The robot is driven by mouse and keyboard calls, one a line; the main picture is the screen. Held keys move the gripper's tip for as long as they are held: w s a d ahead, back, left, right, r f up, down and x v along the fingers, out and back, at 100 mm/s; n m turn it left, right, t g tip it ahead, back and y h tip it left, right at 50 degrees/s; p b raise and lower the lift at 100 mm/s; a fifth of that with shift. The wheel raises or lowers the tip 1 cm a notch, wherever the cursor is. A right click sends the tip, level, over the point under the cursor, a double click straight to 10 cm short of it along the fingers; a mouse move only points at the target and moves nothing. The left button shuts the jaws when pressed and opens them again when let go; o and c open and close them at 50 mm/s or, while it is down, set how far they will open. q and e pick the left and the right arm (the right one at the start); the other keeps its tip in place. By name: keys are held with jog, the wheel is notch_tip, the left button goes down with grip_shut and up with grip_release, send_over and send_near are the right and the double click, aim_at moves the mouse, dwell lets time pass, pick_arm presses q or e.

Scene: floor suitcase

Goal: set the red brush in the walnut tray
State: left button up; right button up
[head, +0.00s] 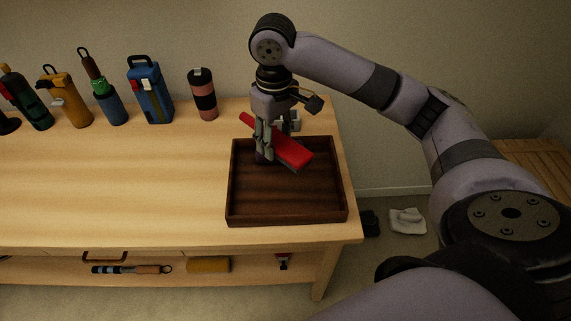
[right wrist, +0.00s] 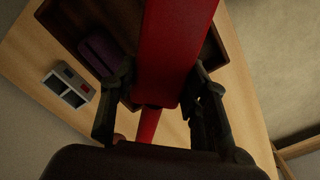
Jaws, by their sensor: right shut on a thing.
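The red brush (head: 292,152) is held tilted in my right gripper (head: 266,150), with its far end sloping down to the right. In the right wrist view the brush (right wrist: 175,50) runs between the two fingers. The walnut tray (head: 288,222) is a dark, low-walled square at the right end of the bench, and the brush is over its back half. Whether the brush touches the tray is hard to tell. My left gripper is not in view.
A dark purple item (right wrist: 100,52) lies inside the tray near its wall. A grey box with compartments (right wrist: 68,88) stands just outside the tray. Bottles, including a blue one (head: 150,90) and a pink-and-black one (head: 203,95), line the bench's back. The bench's middle is clear.

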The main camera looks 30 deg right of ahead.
aim_at(278, 189)
jog(key=shift+w+d+r, duration=0.1)
jog(key=shift+w+r, duration=0.15)
jog(key=shift+r, duration=0.3)
jog(key=shift+w+d+r, duration=0.1)
jog(key=shift+w+r, duration=0.1)
jog(key=shift+r, duration=0.35)
notch_tip(278, 189, down, 20)
jog(key=shift+r+b, duration=0.2)
jog(key=shift+b, duration=0.3)
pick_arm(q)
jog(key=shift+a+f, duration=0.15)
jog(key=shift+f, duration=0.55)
pick_arm(e)
jog(key=shift+n, duration=0.3)
jog(key=o, duration=1.1)
jog(key=shift+f, duration=0.1)
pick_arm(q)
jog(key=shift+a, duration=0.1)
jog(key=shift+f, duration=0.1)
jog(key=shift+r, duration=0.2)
pick_arm(e)
notch_tip(278, 189, up, 12)
jog(key=shift+s, duration=0.1)
